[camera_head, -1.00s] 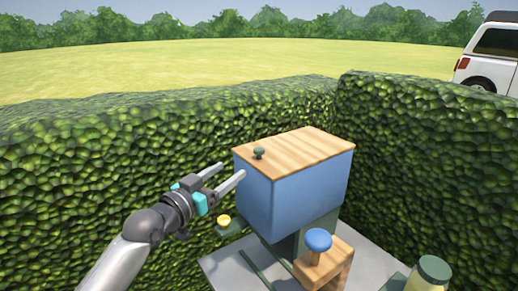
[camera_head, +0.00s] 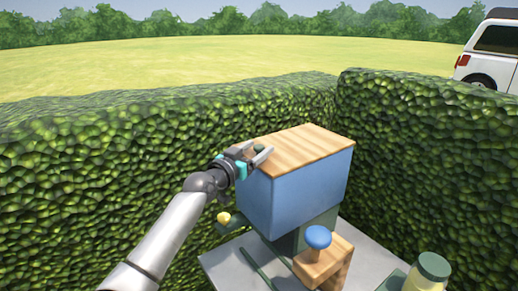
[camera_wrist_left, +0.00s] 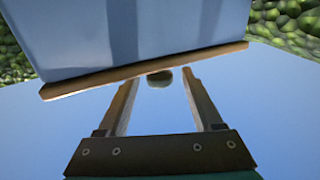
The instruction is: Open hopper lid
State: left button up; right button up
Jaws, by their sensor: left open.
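The hopper is a blue box (camera_head: 310,192) with a flat wooden lid (camera_head: 300,146) lying shut on top. A small dark green knob (camera_head: 260,147) stands near the lid's left end. My left gripper (camera_head: 263,151) is open at that end, with its fingers around the knob area. In the left wrist view the knob (camera_wrist_left: 159,78) shows between the open fingertips (camera_wrist_left: 161,86), just past the lid's edge (camera_wrist_left: 150,68), with the blue box wall (camera_wrist_left: 130,30) above. A gap shows between the knob and each finger there. My right gripper is not in view.
A wooden block (camera_head: 325,268) with a blue round-topped knob (camera_head: 318,238) stands in front of the hopper. A green-lidded jar (camera_head: 433,268) is at the lower right. A yellow knob (camera_head: 224,218) is at the hopper's left. Hedges (camera_head: 110,180) close in behind and right.

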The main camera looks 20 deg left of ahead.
pick_arm(q)
jog(key=shift+w+d, duration=0.15)
jog(key=shift+w, duration=0.45)
grip_shut()
dwell(0.3)
dwell(0.9)
